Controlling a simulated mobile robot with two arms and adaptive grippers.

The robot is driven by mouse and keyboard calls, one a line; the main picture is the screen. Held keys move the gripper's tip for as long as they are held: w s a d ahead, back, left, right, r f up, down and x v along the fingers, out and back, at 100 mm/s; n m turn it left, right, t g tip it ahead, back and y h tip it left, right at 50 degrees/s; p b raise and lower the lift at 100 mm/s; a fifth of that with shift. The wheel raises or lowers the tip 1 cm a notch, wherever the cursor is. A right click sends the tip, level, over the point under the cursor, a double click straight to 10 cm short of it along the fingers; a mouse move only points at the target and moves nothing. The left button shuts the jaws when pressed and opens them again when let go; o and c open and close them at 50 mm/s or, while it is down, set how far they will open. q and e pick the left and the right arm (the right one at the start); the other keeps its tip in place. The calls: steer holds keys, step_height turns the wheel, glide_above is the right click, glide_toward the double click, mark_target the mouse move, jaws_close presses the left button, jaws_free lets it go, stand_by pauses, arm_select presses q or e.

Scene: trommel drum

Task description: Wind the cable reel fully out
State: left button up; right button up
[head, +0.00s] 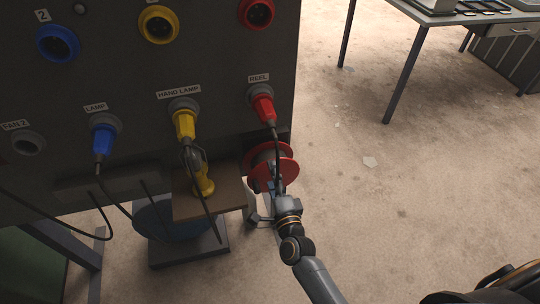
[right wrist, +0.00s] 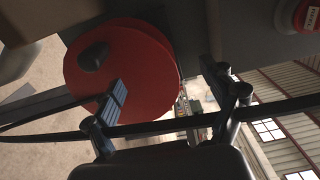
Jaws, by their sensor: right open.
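The red cable reel (head: 285,170) is mounted at the lower right edge of the dark panel, under the REEL label. A red plug (head: 262,106) sits in the socket above it, and a black cable runs down from the plug past the reel. My right gripper (head: 265,204) is open just below and in front of the reel. In the right wrist view the reel's red disc (right wrist: 140,75) with a dark knob (right wrist: 93,56) is close, by the left finger of the open gripper (right wrist: 168,92). My left gripper is out of view.
A yellow hand lamp (head: 203,184) rests on a brown shelf (head: 225,198) left of the reel. Blue (head: 103,140) and yellow (head: 184,122) plugs sit in the panel, with cables hanging below. A table (head: 440,18) stands at the back right. The floor right of the panel is clear.

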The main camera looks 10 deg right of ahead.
steer(key=s+p, duration=0.1)
steer(key=s, duration=0.7)
steer(key=shift+s+d, duration=0.15)
steer(key=shift+f, duration=0.1)
steer(key=s+f+n+g+y, duration=0.1)
steer(key=s+f+n+g, duration=0.4)
steer(key=f, duration=0.8)
steer(key=s+f+n+g+y, duration=0.1)
steer(key=s+f+n+g, duration=0.2)
steer(key=s+f+n, duration=0.7)
steer(key=s+d+f+n+g+h, duration=0.1)
steer(key=s+d+f+g, duration=0.2)
steer(key=s+f, duration=0.3)
steer(key=s+d+f+n+g, duration=0.2)
steer(key=s+d+f+g, duration=0.1)
steer(key=s+f, duration=0.3)
steer(key=s+d+f+n+g+h+p, duration=0.1)
steer(key=s+d+f+n+g, duration=0.1)
steer(key=s+f, duration=0.4)
steer(key=s+d+g, duration=0.1)
steer(key=s+d, duration=0.1)
steer(key=s, duration=0.2)
steer(key=shift+d+h, duration=0.3)
steer(key=shift+d, duration=0.1)
